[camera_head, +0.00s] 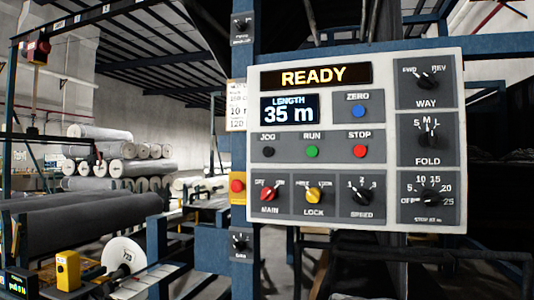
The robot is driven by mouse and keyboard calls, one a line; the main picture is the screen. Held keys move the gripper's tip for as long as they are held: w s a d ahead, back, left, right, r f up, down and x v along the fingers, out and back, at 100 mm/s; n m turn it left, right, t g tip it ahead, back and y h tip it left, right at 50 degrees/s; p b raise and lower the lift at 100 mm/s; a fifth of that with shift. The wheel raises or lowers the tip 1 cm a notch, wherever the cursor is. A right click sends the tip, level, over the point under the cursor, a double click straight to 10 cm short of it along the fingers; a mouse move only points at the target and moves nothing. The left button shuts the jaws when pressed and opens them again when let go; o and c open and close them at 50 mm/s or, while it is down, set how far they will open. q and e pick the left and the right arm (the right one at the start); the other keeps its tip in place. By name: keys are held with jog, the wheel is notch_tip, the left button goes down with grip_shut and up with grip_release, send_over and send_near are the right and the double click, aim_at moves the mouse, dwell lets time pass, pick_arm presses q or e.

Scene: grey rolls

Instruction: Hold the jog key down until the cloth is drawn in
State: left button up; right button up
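The control panel (355,140) faces me, light grey with dark sections, right of the middle. The jog key (268,152) is a black round button at its left, under the label JOG. Nothing touches it. The READY display (314,76) is lit in orange. The length display (290,109) reads 35 m. Beside the jog key are the green run key (312,151) and the red stop key (360,151). Grey cloth (90,215) lies on long rolls at the lower left. Neither of my grippers shows in this view.
A red button on a yellow box (238,186) sits left of the panel on a blue post. Several grey rolls (120,160) are stacked behind at the left. A yellow box (68,270) stands low at the left, near a white disc (124,256). The space before the panel looks clear.

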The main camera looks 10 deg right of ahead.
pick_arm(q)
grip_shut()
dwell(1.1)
